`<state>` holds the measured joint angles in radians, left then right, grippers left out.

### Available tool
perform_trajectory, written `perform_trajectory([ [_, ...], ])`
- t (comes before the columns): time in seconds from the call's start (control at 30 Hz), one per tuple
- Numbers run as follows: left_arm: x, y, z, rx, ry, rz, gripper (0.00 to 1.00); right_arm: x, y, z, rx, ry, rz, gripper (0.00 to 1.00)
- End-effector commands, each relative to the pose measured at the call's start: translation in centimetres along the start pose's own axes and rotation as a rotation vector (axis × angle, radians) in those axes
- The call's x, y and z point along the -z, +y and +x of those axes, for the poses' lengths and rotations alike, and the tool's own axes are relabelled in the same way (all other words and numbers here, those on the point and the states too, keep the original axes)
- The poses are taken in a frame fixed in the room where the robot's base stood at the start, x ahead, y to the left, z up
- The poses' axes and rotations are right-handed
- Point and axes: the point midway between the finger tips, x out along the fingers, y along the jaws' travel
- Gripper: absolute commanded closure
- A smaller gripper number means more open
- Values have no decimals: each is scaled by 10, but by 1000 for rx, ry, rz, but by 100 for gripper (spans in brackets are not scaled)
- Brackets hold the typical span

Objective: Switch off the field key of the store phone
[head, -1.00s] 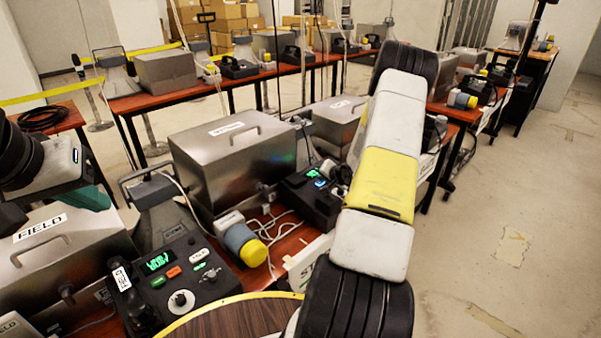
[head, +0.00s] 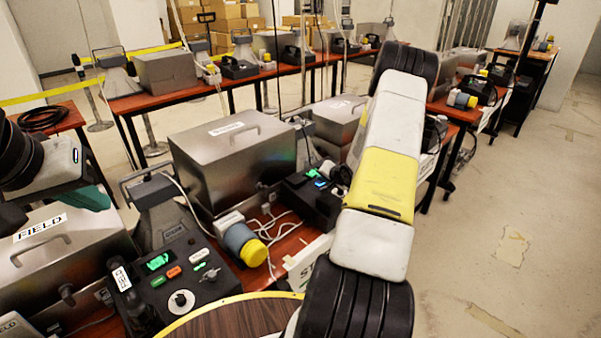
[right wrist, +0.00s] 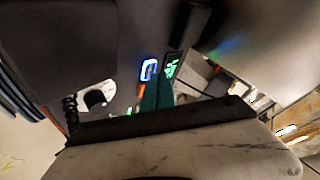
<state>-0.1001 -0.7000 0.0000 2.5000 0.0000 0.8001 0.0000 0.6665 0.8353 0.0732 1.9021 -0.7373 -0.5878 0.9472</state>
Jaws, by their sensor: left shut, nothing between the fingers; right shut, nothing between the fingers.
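The store phone (head: 306,204) is a black desk unit beside a white sign starting "ST" (head: 309,262). It has a green display and a blue-lit key (head: 320,183). In the right wrist view its dark panel shows the blue-lit key (right wrist: 149,69), the green display (right wrist: 172,67) and a white dial (right wrist: 96,95). Key labels cannot be read. My right gripper (right wrist: 154,88) has teal fingers, shut and empty, close below the blue-lit key; contact cannot be told. In the head view my right arm hides it. My left gripper (head: 91,197) is shut and empty at the left.
A nearer phone (head: 178,275) with orange and green keys sits at front left, by a metal case marked "FIELD" (head: 70,245). A large metal case (head: 232,165) and a grey-and-yellow plug (head: 243,243) stand between. Cables lie on the table.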

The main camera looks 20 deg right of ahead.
Motion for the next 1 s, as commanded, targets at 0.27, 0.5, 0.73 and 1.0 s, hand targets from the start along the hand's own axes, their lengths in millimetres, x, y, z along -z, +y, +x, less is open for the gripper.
perform_trajectory([
  [0.27, 0, 0, 0, 0, 0, 0, 100, -4, 3, 5, 1, 0, -1, 100],
  [0.5, 0, 0, 0, 0, 0, 0, 100, -4, 3, 5, 0, 0, 0, 100],
  [0.73, 0, 0, 0, 0, 0, 0, 100, 0, 0, -1, 0, 1, 0, 100],
  [1.0, 0, 0, 0, 0, 0, 0, 100, 1, -1, -2, 0, 0, 0, 100],
])
